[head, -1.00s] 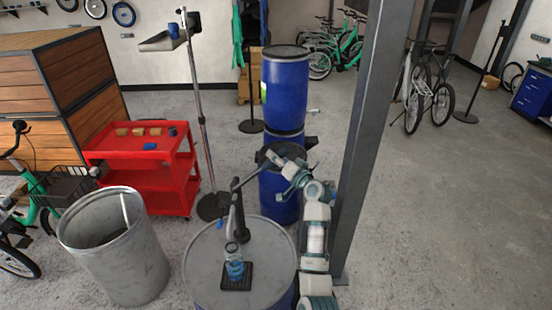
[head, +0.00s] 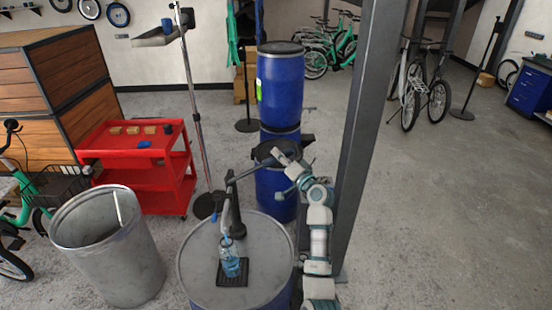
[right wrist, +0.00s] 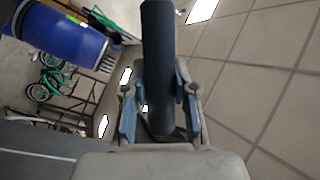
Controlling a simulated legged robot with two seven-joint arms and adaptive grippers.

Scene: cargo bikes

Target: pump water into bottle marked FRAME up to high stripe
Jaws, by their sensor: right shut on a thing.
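A clear bottle (head: 231,263) with blue water in its lower part stands upright on a black mat (head: 233,281) on the drum lid, under the pump spout. Its lettering and stripes are too small to read. The dark hand pump (head: 238,222) rises from the lid, and its lever (head: 246,172) runs right to my right gripper (head: 280,157). In the right wrist view the fingers of that gripper (right wrist: 160,112) are shut on the dark round lever handle (right wrist: 158,60). My left gripper is not in view.
The blue drum (head: 190,268) carries the pump. A galvanized bin (head: 115,255) and a red cart (head: 135,172) stand left. Stacked blue barrels (head: 280,85) stand behind my right gripper, and a grey post (head: 362,130) rises right of my arm.

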